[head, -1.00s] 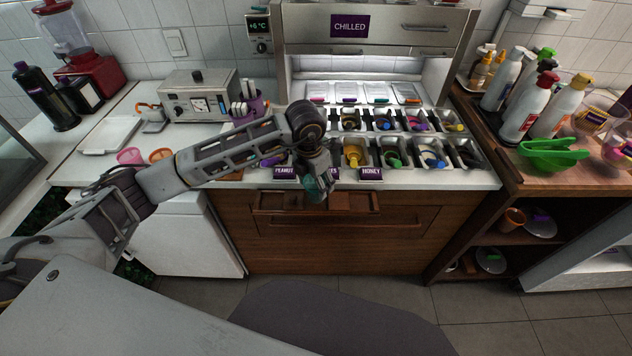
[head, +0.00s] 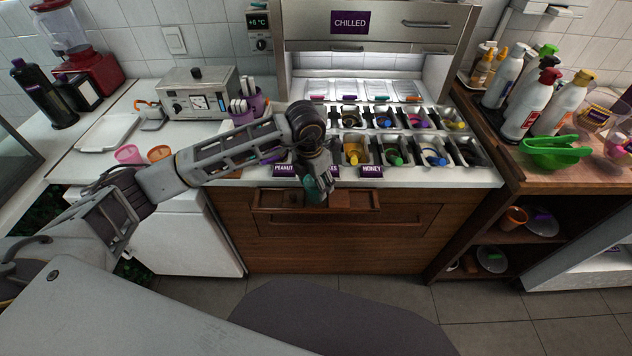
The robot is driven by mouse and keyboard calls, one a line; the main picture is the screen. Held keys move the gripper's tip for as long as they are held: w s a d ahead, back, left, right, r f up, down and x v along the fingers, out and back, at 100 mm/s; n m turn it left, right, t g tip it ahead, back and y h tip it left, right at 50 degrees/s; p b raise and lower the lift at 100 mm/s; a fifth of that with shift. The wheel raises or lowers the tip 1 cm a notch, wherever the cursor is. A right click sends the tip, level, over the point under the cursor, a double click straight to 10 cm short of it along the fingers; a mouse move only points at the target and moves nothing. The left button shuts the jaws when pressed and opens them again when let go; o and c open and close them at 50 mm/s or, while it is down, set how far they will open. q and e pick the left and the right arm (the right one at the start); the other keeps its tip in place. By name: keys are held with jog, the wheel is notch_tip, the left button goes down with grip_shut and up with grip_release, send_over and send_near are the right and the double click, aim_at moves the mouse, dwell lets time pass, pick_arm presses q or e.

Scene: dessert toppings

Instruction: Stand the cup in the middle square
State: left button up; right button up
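My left arm reaches in from the left to the front of the counter. Its gripper (head: 318,188) points down over the small brown ledge (head: 263,200) below the topping bins. A teal-green cup-like thing (head: 316,192) shows at the fingertips. The fingers are small and dark there, so I cannot tell whether they grip it or whether it touches the ledge. Dark squares show on the ledge on both sides of the gripper; the middle of the ledge is hidden behind the gripper and the teal thing. My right gripper is not in view.
A pink cup (head: 128,155) and an orange cup (head: 159,154) stand on the left counter (head: 80,165). Several topping bins with coloured scoops lie just behind the gripper. Bottles and a green bowl (head: 553,152) stand at the right. The floor in front is clear.

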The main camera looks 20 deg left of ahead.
pick_arm(q)
jog(key=shift+f+b, duration=0.2)
jog(key=shift+b, duration=0.1)
dwell(0.7)
dwell(0.3)
dwell(0.4)
jog(key=shift+f+b, duration=0.5)
jog(key=shift+b, duration=0.1)
dwell(1.0)
dwell(0.4)
jog(key=o, duration=0.8)
